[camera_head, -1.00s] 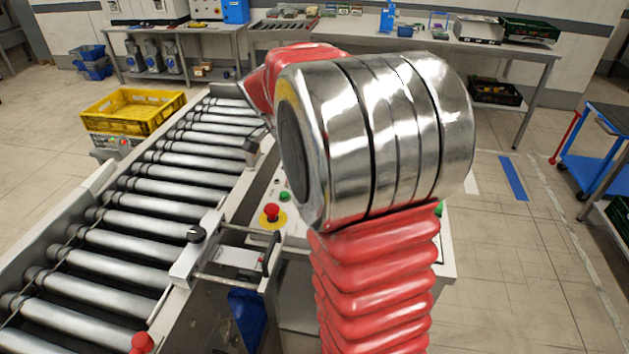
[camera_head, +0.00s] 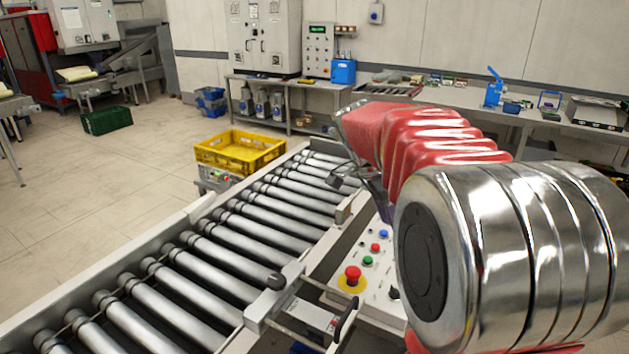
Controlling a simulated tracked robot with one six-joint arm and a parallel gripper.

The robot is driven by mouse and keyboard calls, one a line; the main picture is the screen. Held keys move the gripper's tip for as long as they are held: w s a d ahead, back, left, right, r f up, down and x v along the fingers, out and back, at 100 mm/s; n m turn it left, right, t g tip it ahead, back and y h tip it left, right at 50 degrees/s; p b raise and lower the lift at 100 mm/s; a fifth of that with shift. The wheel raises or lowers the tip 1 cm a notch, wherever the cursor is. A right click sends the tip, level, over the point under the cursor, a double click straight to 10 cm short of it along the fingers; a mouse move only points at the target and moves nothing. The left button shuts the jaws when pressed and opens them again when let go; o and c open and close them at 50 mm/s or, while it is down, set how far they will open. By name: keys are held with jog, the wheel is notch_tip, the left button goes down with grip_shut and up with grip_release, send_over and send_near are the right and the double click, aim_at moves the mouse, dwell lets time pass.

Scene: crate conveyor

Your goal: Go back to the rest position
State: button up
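My arm, red ribbed sleeves with a large silver joint, fills the right side of the head view. It bends at the joint and reaches away to the upper left, over the control panel beside the conveyor. My gripper (camera_head: 350,178) is small and dark at the far end, next to the conveyor's right rail. It is partly hidden by the arm, and I cannot make out its fingers. I see nothing clearly held. The roller conveyor (camera_head: 235,235) runs from the lower left to the middle, its rollers bare.
A yellow crate (camera_head: 240,152) stands at the conveyor's far left side. The control panel (camera_head: 372,272) has a red emergency button (camera_head: 352,275). A workbench (camera_head: 560,125) lines the back wall. A green crate (camera_head: 106,120) is on the floor at left, with open floor around it.

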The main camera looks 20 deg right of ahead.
jog(key=s+a+f+n+t+y, duration=0.1)
jog(key=s+a+n+t+y, duration=0.1)
jog(key=s+a+n, duration=0.6)
jog(key=s+a+f+n+t+y, duration=0.2)
jog(key=s+a+n+t, duration=0.2)
jog(key=s+a+n, duration=0.5)
jog(key=a+n, duration=0.2)
jog(key=a, duration=0.5)
jog(key=shift+a+f, duration=0.15)
jog(key=shift+a, duration=0.2)
dwell(1.9)
